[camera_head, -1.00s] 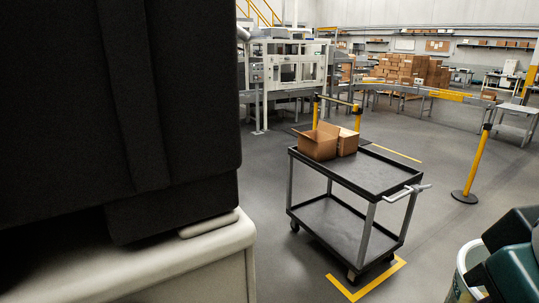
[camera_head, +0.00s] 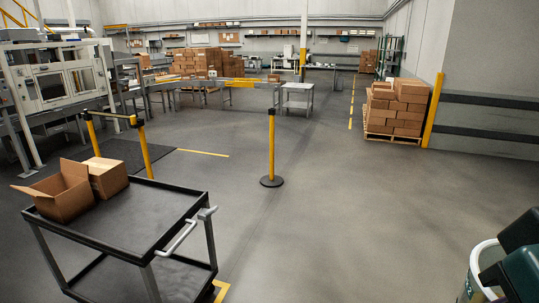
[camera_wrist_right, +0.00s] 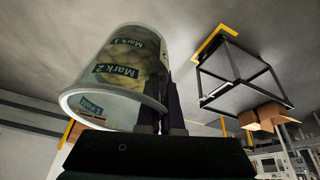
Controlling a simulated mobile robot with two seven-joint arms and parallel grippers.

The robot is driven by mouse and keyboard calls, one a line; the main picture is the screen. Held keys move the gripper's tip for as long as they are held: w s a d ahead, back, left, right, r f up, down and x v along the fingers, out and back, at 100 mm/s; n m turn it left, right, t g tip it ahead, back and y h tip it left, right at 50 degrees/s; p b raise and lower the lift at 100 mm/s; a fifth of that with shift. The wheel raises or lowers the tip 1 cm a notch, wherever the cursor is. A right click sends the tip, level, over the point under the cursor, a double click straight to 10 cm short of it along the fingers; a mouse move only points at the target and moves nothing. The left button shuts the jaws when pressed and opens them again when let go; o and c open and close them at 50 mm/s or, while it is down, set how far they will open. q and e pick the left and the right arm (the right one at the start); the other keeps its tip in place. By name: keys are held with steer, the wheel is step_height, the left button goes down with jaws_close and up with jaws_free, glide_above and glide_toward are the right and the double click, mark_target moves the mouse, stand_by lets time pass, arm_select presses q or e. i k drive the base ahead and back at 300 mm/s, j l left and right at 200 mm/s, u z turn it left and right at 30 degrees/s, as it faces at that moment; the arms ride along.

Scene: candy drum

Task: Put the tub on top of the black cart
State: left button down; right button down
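The tub (camera_head: 472,283) shows at the lower right edge of the head view, with a pale rim and part of its body cut off by the frame. In the right wrist view the tub (camera_wrist_right: 120,75) is see-through, with "Mark" labels and pale contents, and looks tilted in that picture. My right gripper (camera_wrist_right: 170,95) is shut on the tub's wall near its rim. The black cart (camera_head: 140,215) stands at the lower left, apart from the tub. It also shows in the right wrist view (camera_wrist_right: 240,92). My left gripper is out of view.
An open cardboard box (camera_head: 62,195) and a second box (camera_head: 107,177) stand on the cart's far left top; its near right top is bare. A yellow post (camera_head: 271,150) stands beyond the cart. The floor right of the cart is clear.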

mark_target(155, 217)
steer(key=i+j+u, duration=0.2)
steer(key=i+u, duration=0.65)
steer(key=i+l+u, duration=0.1)
steer(key=i+u, duration=0.3)
steer(key=i+l+u, duration=0.4)
steer(key=i+j+z, duration=0.2)
steer(key=i+z, duration=0.2)
steer(key=i, duration=0.25)
steer(key=i+j+z, duration=0.4)
steer(key=i, duration=0.25)
steer(key=i+j+z, duration=0.35)
steer(key=i+j, duration=0.2)
